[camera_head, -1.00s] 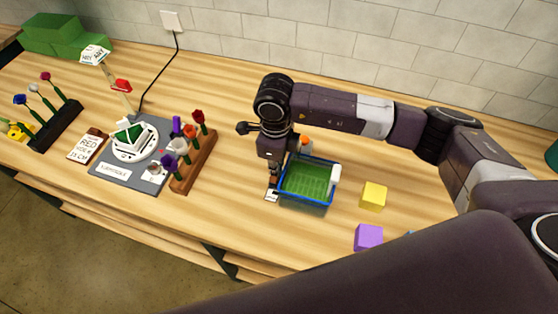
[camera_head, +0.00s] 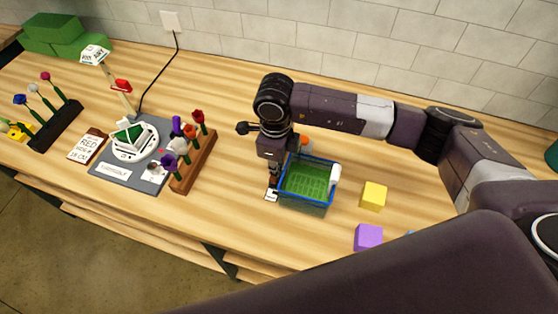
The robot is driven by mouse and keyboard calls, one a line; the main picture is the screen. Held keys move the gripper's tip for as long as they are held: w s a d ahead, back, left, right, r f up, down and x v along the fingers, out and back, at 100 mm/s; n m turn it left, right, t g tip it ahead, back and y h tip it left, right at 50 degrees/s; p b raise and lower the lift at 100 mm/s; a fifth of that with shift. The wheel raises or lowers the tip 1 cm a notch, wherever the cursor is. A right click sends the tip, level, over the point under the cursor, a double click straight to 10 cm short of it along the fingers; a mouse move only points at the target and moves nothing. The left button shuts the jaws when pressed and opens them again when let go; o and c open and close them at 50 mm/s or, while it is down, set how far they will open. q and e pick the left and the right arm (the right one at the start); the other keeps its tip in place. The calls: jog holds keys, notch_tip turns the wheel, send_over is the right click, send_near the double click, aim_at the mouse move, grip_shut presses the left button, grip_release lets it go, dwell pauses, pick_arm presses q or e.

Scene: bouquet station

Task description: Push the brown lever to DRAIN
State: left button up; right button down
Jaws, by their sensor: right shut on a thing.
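The blue-rimmed basin (camera_head: 318,207) with a green grid floor stands on the wooden counter. My right gripper (camera_head: 272,183) points down at the basin's left side, just above a small white label plate (camera_head: 271,196). It is shut on what seems to be the brown lever, which is mostly hidden by the fingers. The lever's exact position and the label's lettering are too small to tell. My left gripper is not in view.
A yellow cube (camera_head: 373,196) and a purple cube (camera_head: 368,237) lie right of the basin. A wooden rack (camera_head: 193,170) of flowers stands left of the gripper, beside a grey mat (camera_head: 118,178). A black flower rack (camera_head: 55,127) is farther left.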

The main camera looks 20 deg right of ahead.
jog(key=shift+s+a+f, duration=0.15)
jog(key=shift+s+a, duration=0.15)
jog(key=shift+s, duration=0.1)
jog(key=shift+w+d+r, duration=0.1)
jog(key=shift+w+r, duration=0.2)
jog(key=shift+r, duration=0.2)
notch_tip(320, 180, up, 6)
jog(key=p, duration=0.2)
jog(key=shift+w+d+r, duration=0.15)
jog(key=shift+d, duration=0.05)
dwell(0.6)
